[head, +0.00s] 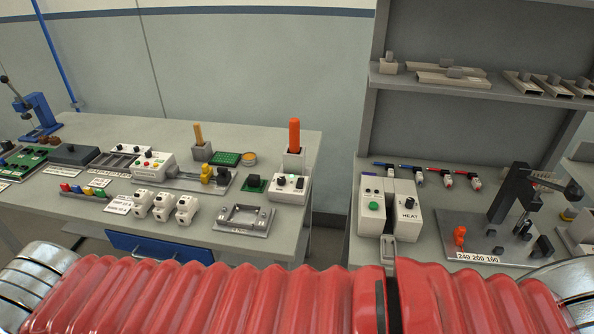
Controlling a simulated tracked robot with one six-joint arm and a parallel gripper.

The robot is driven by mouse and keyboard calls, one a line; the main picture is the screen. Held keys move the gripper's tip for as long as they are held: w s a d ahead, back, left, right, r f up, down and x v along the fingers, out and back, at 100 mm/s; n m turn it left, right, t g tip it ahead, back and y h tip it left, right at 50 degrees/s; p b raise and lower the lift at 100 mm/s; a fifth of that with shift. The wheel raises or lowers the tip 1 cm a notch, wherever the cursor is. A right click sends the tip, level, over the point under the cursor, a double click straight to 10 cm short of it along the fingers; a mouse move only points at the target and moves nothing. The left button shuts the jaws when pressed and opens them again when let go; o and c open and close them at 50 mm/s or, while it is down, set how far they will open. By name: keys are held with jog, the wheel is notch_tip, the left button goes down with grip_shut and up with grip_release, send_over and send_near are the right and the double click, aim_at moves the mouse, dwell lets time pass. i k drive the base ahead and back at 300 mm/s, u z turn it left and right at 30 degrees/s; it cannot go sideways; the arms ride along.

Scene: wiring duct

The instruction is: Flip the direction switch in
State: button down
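No part labelled as a direction switch can be made out. Candidate boxes stand on the left bench: a white control box (153,163) with small red, yellow and green parts and a dark knob, beside a grey slide unit (197,180); and a smaller white box (289,187) with a green button and a dark knob, in front of an orange-handled tool (294,136). On the right bench, a white two-part unit (405,206) has a green button and a black knob marked HEAT. Switch positions are too small to tell. My gripper is not in view.
Several white fittings (163,206) and a grey fixture (244,219) lie along the left bench's front. The right bench holds a dark clamp fixture (515,195) and several pens (447,179). A shelf (430,82) with metal pieces is above. A gap separates the benches.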

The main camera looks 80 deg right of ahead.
aim_at(299, 181)
jog(key=z, duration=1.05)
jog(key=i, duration=1)
